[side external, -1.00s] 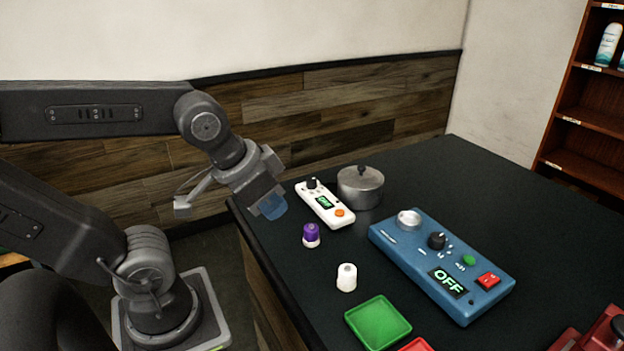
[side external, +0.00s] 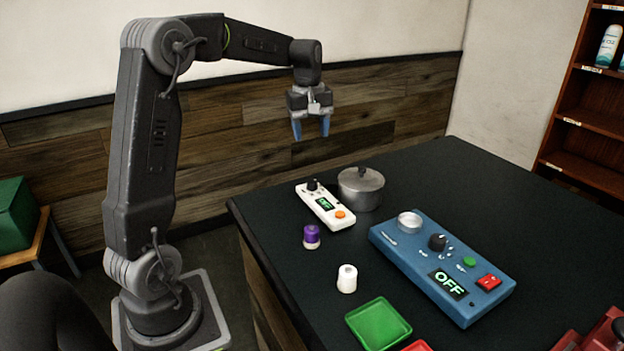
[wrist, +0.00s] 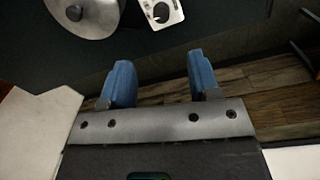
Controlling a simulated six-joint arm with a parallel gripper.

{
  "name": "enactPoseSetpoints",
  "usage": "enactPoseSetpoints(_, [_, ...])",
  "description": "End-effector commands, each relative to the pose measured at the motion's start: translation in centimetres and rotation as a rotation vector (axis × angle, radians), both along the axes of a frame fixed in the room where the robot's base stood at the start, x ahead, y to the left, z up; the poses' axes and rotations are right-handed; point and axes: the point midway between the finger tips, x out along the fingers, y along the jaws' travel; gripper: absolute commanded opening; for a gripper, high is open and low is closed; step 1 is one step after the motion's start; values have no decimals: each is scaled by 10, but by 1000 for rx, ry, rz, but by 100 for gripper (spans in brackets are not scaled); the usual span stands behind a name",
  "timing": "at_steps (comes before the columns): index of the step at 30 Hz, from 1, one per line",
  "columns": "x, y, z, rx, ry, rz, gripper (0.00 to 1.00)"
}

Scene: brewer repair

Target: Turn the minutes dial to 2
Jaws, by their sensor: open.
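My gripper (side external: 311,128) is open and empty, its blue fingers pointing down, well above the far left part of the table. In the wrist view its two fingers (wrist: 162,80) are spread apart. A white timer-like box (side external: 326,208) has a black dial (side external: 312,185), a screen reading OFF and an orange button. The box's end and dial (wrist: 162,12) show at the top of the wrist view, beyond the fingers. A blue panel (side external: 400,254) has another black dial (side external: 437,242). I cannot read which dial is for minutes, nor either dial's setting.
A lidded metal pot (side external: 360,190) stands right beside the white box. A purple-capped bottle (side external: 311,237), a white bottle (side external: 347,278) and a green tray (side external: 378,325) are nearer. The dark tabletop (side external: 450,180) is clear at the back right.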

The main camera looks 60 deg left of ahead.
Motion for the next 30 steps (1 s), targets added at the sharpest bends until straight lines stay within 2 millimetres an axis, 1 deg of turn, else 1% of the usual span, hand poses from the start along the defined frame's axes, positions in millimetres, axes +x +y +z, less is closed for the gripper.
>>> enactPoseSetpoints(1, [2, 6, -3, -6, 6, 21, 56])
enactPoseSetpoints(3, [3, 9, -6, -8, 11, 36, 56])
enactPoseSetpoints(5, [3, 9, -10, -9, 12, 38, 56])
enactPoseSetpoints(8, [3, 8, -23, -10, 13, 37, 56])
enactPoseSetpoints(21, [6, 7, -109, -9, 13, 33, 56])
enactPoseSetpoints(24, [7, 7, -124, -9, 12, 33, 56])
enactPoseSetpoints(30, [7, 7, -140, -8, 10, 33, 56])
